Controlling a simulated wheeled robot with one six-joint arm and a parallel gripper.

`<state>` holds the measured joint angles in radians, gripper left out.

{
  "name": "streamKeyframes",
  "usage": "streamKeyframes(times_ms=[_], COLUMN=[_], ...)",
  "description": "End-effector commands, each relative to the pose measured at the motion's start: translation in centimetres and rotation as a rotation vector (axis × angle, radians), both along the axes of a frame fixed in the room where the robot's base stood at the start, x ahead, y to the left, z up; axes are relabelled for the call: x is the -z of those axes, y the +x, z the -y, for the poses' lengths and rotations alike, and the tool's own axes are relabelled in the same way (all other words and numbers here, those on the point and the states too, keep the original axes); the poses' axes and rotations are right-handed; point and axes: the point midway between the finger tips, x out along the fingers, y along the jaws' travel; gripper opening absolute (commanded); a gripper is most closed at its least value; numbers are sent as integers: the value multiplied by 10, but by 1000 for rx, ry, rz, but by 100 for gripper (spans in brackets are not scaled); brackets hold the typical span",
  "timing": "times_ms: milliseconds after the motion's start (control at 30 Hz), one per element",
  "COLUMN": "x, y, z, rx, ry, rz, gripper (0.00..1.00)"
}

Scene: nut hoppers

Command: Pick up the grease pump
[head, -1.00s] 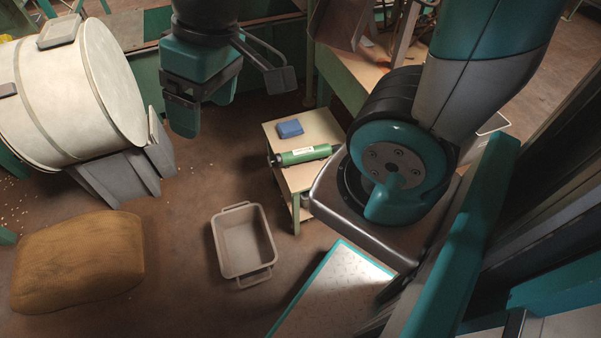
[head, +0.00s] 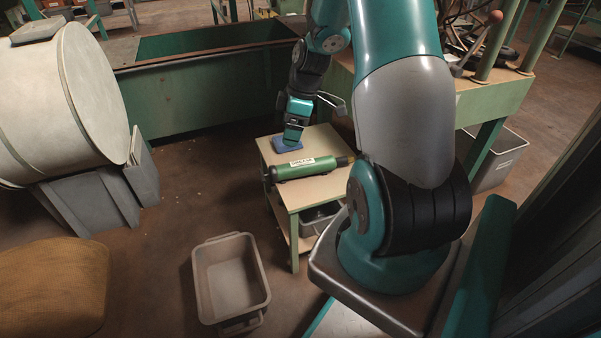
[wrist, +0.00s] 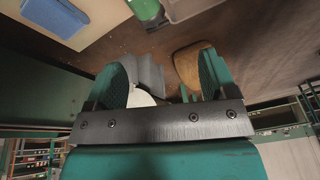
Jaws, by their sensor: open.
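The grease pump (head: 305,168) is a green cylinder with a white label and dark ends. It lies on its side on top of a small table (head: 318,190). In the wrist view only part of the pump (wrist: 184,8) shows, cut off by the top edge. My gripper (head: 293,137) points down behind the pump, over or beside a blue block-like item (head: 287,145); I cannot tell its height above it. In the wrist view my gripper (wrist: 163,78) is open, with nothing between its fingers.
A grey-beige bin (head: 230,280) stands on the floor before the table. A large pale drum (head: 70,95) and a brown sack (head: 50,285) are at left. A green trough (head: 200,95) is behind, and a workbench (head: 480,100) at right. Floor between drum and table is clear.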

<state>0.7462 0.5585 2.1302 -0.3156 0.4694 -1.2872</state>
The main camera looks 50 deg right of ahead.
Motion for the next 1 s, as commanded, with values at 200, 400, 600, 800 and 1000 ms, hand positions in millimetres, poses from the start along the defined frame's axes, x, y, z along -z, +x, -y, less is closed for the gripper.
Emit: streamKeyframes(times_ms=[200, 400, 600, 800, 1000], x=[38, 63, 96, 108, 128], y=[-27, -29, -20, -16, -11], z=[69, 74, 62, 56, 47], rx=[-184, -232, -231, -230, -231], ry=[35, 37, 38, 36, 37], rz=[110, 138, 137, 137, 137], gripper=[78, 78, 78, 78, 78])
